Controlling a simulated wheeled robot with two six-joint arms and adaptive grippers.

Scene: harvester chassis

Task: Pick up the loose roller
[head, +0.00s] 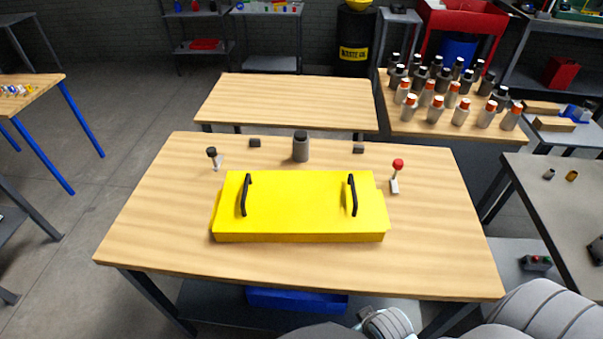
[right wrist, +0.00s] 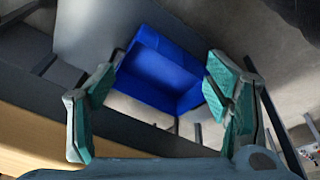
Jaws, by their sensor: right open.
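No part is clearly recognisable as a loose roller. An upright grey cylinder with a black top (head: 301,147) stands on the wooden table (head: 145,235), behind the yellow chassis box (head: 300,205) with two black handles. I cannot tell if this cylinder is the roller. My right gripper shows in the right wrist view (right wrist: 160,85), open and empty, its teal-padded fingers spread above a blue bin (right wrist: 160,70) under the table. In the head view only part of my right arm shows at the bottom right. My left gripper is not in view.
A black-knobbed lever (head: 213,158) and a red-knobbed lever (head: 397,176) stand beside the box. Two small dark blocks (head: 255,143) (head: 358,148) lie behind it. Several capped bottles crowd the back-right table (head: 425,130). The table's front strip is clear.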

